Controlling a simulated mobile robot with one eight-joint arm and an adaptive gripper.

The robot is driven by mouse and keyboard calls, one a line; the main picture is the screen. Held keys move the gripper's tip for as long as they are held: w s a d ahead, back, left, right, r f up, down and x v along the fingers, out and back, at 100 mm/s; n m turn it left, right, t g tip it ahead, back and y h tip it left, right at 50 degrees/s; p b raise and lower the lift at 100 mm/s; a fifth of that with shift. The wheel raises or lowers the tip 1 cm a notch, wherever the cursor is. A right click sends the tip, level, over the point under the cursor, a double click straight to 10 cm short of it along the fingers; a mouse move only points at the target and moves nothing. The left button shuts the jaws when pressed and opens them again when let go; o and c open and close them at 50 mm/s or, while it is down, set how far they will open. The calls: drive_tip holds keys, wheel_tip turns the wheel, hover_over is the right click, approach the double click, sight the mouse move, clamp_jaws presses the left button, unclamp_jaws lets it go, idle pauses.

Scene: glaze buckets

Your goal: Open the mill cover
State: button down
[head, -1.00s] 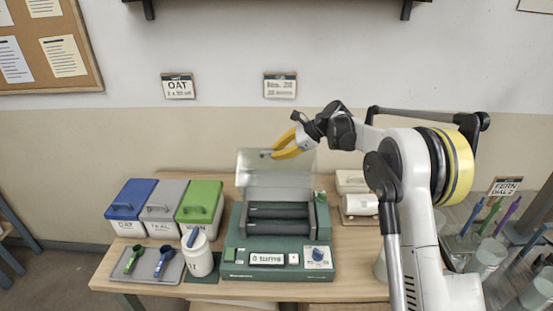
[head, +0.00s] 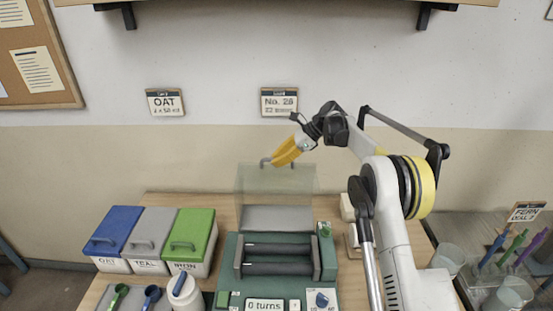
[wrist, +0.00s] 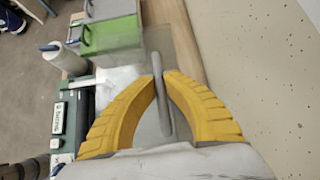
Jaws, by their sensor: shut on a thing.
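The mill (head: 278,260) is a green machine with two dark rollers on the wooden table. Its clear cover (head: 300,185) stands raised and upright at the back of the mill, with the rollers uncovered. A grey bar handle (wrist: 158,90) is on the cover's upper part. My gripper (head: 272,163) is at the cover's top left, and its yellow fingers are shut on the handle. In the wrist view the handle lies between the two fingers (wrist: 162,85).
Lidded bins in blue (head: 115,230), grey (head: 152,236) and green (head: 190,240) stand left of the mill. A white jar (head: 185,292) stands front left. Glass beakers (head: 508,293) and colored tools are at the right. The wall is close behind the cover.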

drive_tip(key=shift+s+f, duration=0.1)
drive_tip(key=c, duration=1.5)
unclamp_jaws()
drive_tip(key=shift+a, duration=0.1)
drive_tip(key=shift+o, duration=0.2)
drive_tip(key=v, duration=1.2)
